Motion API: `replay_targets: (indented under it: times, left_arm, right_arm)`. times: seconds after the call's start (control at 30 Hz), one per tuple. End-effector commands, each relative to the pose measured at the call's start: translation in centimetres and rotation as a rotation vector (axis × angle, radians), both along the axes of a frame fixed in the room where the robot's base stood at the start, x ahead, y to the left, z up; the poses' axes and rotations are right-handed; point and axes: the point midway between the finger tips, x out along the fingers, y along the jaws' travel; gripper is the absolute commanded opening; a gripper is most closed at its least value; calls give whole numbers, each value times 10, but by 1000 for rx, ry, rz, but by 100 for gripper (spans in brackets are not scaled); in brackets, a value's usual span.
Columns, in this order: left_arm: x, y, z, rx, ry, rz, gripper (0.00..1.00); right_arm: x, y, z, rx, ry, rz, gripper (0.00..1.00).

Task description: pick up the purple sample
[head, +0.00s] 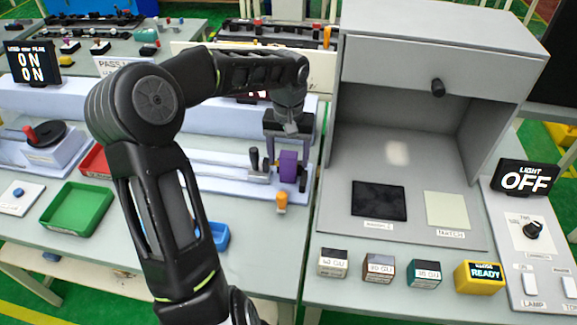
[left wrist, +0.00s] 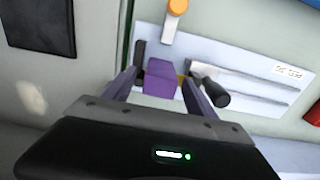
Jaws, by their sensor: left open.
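The purple sample (head: 288,165) is a small block at the right end of a white rail fixture on the left table. In the left wrist view the purple sample (left wrist: 160,79) shows between the two fingers of my left gripper (left wrist: 160,88). In the head view my left gripper (head: 286,150) points down over the fixture, at the sample. Its fingers are open, one on each side of the sample, with no clear contact visible. Part of the sample is hidden by the gripper body in the wrist view. My right gripper is not in view.
A grey booth (head: 435,60) stands close on the right. A green tray (head: 78,208) and a blue tray (head: 215,236) sit to the left.

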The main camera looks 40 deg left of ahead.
Motion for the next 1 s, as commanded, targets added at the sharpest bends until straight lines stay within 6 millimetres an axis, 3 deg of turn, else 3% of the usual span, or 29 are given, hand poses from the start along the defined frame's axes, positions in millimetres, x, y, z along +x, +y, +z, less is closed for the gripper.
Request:
replay_targets:
  times: [0.23,1.0]
  left_arm:
    - [0,0,0,0,0,0,65]
    - [0,0,0,0,0,0,2]
  right_arm:
    - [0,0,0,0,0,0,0]
    - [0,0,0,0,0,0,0]
